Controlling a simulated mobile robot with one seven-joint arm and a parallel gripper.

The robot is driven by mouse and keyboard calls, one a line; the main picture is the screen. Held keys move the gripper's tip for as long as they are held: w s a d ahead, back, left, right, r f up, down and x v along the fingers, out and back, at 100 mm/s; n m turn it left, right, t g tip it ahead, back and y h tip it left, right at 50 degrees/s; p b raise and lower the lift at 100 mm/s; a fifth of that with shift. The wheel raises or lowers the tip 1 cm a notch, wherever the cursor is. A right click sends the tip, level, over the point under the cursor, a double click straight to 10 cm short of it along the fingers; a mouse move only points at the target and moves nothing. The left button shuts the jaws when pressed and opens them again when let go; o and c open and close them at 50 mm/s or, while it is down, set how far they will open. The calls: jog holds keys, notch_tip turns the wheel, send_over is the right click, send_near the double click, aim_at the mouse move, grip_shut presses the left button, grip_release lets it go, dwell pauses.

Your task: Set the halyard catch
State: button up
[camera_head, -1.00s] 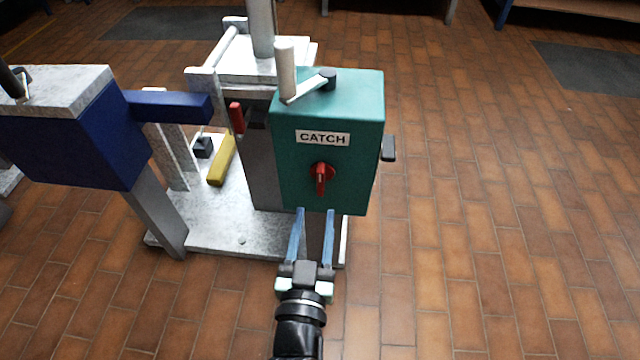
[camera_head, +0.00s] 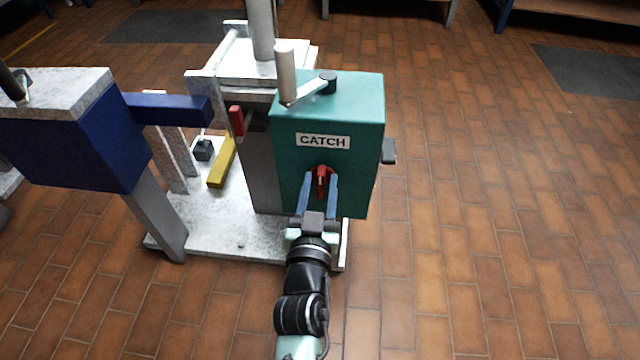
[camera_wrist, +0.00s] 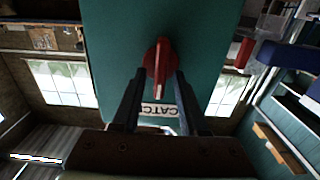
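The teal box (camera_head: 352,110) carries a white CATCH label (camera_head: 323,141) and a red rotary knob (camera_head: 321,180) below it. In the head view the knob's handle points roughly downward. The knob also shows in the wrist view (camera_wrist: 158,62), just beyond my fingertips. My gripper (camera_head: 320,182) is open, its two blue fingers on either side of the knob. In the wrist view my gripper (camera_wrist: 155,78) has its fingers apart, with the end of the red handle between or just in front of the tips. I cannot tell whether either finger touches it.
A crank with a pale handle (camera_head: 286,72) stands on top of the box. A red lever (camera_head: 236,120) and a yellow bar (camera_head: 221,162) are to its left. A blue block with an arm (camera_head: 70,140) stands further left. The floor at right is clear.

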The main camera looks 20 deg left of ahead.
grip_shut()
jog(key=shift+n, duration=0.3)
jog(key=n, duration=0.4)
jog(key=shift+s+a+f, duration=0.1)
jog(key=shift+a, duration=0.1)
jog(key=shift+s+a+f+n, duration=0.1)
jog(key=shift+f+n, duration=0.05)
jog(key=shift+n, duration=2.05)
jog(key=shift+w+a+f+n, duration=0.1)
jog(key=shift+f+n, duration=0.1)
jog(key=shift+n, duration=2)
jog(key=shift+s+a+f+n, duration=0.1)
jog(key=shift+f+n, duration=0.05)
jog(key=shift+n, duration=2.05)
